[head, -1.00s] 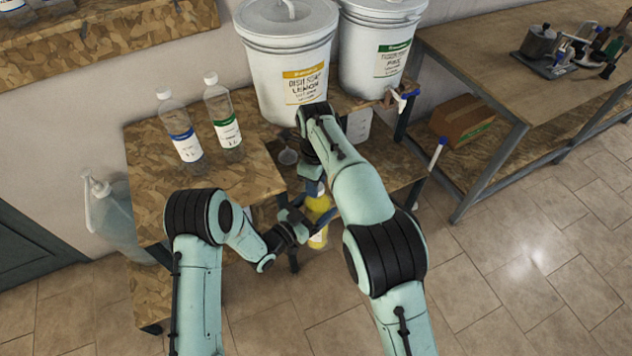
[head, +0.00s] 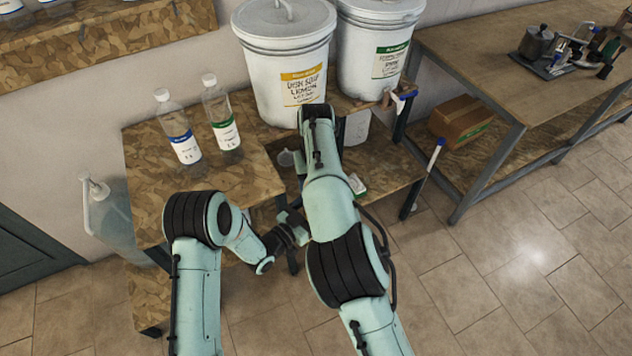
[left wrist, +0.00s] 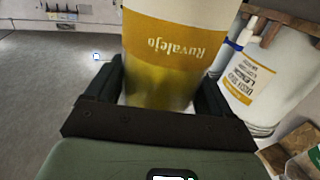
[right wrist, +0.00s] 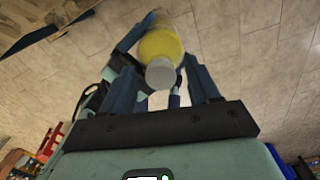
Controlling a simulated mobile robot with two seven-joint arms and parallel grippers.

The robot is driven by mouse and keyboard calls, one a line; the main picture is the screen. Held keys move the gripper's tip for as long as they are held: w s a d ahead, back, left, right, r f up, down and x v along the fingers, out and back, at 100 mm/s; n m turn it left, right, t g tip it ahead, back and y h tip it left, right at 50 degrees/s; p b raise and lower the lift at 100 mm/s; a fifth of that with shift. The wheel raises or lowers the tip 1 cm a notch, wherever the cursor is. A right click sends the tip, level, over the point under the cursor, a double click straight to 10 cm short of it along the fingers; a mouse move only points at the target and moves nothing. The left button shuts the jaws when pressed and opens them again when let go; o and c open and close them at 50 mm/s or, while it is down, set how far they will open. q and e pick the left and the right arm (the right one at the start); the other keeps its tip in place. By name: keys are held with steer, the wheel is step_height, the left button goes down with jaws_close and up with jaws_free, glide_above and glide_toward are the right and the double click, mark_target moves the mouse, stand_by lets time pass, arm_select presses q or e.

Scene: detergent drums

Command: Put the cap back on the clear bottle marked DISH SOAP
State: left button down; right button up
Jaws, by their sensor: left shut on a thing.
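My left gripper (left wrist: 160,88) is shut on a clear bottle (left wrist: 165,55) with yellow liquid and a yellow label reading Ruvalejo. The words DISH SOAP do not show on it. In the right wrist view the bottle (right wrist: 160,43) is seen from its top end, where a pale round cap (right wrist: 161,73) appears; how firmly it sits cannot be told. My right gripper (right wrist: 170,82) looks open, its fingers spread on either side of the cap with gaps. In the head view my left gripper (head: 295,228) is partly hidden, and my right arm covers the bottle and the right gripper.
Two clear bottles with white caps, one blue-labelled (head: 180,135) and one green-labelled (head: 221,118), stand on the bench (head: 150,190). White drums, one DISH SOAP LEMON (head: 285,60) and one green-labelled (head: 372,50), stand behind. A lower shelf (head: 385,185) is beneath my right arm.

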steer(key=shift+r, duration=0.1)
steer(key=shift+r, duration=2.15)
steer(key=shift+c, duration=0.2)
